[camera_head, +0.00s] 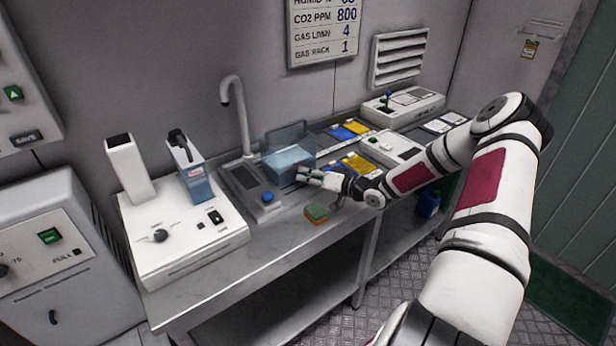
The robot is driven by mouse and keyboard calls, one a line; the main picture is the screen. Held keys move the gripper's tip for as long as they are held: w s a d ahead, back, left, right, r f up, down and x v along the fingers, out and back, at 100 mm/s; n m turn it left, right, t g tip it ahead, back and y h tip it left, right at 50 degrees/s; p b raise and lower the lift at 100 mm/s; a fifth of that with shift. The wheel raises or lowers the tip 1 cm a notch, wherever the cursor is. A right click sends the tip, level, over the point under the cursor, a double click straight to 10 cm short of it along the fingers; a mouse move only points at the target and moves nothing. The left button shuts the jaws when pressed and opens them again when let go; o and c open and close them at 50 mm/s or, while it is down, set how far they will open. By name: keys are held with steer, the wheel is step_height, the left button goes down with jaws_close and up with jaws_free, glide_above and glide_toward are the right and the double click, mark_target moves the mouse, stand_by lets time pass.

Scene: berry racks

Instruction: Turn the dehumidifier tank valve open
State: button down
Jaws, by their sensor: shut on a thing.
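A grey-white machine (30,235) at the far left carries a green button, a "FULL" label and a dial. A small dark lever (53,317), which looks like the tank valve, sits low on its front, upright and slightly tilted. My gripper (303,174) is far to the right of it, over the steel bench. Its fingers are closed at the front right edge of a clear, light-blue container (287,160). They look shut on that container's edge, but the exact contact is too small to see.
Another white device (403,108) stands at the back right. Open floor (385,270) lies before the bench.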

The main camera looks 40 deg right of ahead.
steer(key=shift+m, duration=0.3)
steer(key=c, duration=1.7)
jaws_free()
steer(key=v, duration=1.2)
steer(key=shift+f, duration=0.1)
steer(key=shift+o, duration=0.2)
